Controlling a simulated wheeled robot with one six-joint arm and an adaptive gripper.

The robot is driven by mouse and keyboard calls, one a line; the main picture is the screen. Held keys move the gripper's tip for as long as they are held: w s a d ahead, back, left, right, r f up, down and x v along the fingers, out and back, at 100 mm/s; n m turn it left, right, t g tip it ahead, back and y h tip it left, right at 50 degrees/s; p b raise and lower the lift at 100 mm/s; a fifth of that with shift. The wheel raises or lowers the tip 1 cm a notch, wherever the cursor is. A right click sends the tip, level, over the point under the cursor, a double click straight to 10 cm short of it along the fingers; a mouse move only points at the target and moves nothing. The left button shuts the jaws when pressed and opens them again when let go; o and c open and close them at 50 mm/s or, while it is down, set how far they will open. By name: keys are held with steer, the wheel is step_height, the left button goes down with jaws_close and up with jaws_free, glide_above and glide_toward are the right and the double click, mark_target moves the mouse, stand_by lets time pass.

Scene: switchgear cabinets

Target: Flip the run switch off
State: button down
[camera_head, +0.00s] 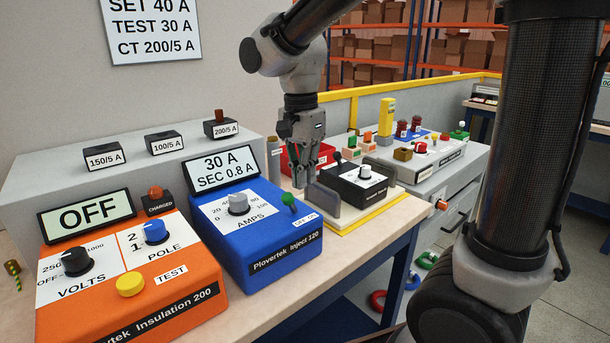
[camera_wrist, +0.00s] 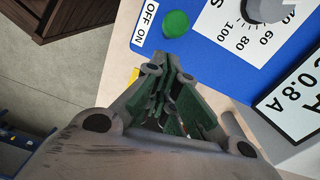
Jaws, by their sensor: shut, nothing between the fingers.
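The blue injection set (camera_head: 262,236) stands on the bench, and its display (camera_head: 221,168) reads 30 A, SEC 0.8 A. Its green-tipped toggle (camera_head: 288,199), beside an OFF/ON label (camera_head: 306,221), looks like the run switch. In the wrist view the green tip (camera_wrist: 176,24) is a round disc next to the label (camera_wrist: 145,24). Which way the lever leans is hard to tell. My gripper (camera_head: 302,184) is shut and empty, pointing down behind the switch in the head view. In the wrist view its fingertips (camera_wrist: 172,62) lie just short of the green tip, with no clear contact.
The AMPS knob (camera_head: 238,204) sits left of the switch. An orange insulation tester (camera_head: 130,285) with an OFF display stands at the front left. A black unit (camera_head: 352,184) between grey upright plates stands close to the right of my gripper. Bare bench lies in front of the blue set.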

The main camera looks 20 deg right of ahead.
steer(key=shift+r, duration=0.75)
step_height(320, 180, up, 12)
steer(key=w, duration=0.1)
steer(key=shift+w+d+f, duration=0.15)
steer(key=shift+d+f, duration=0.1)
steer(key=shift+d, duration=0.05)
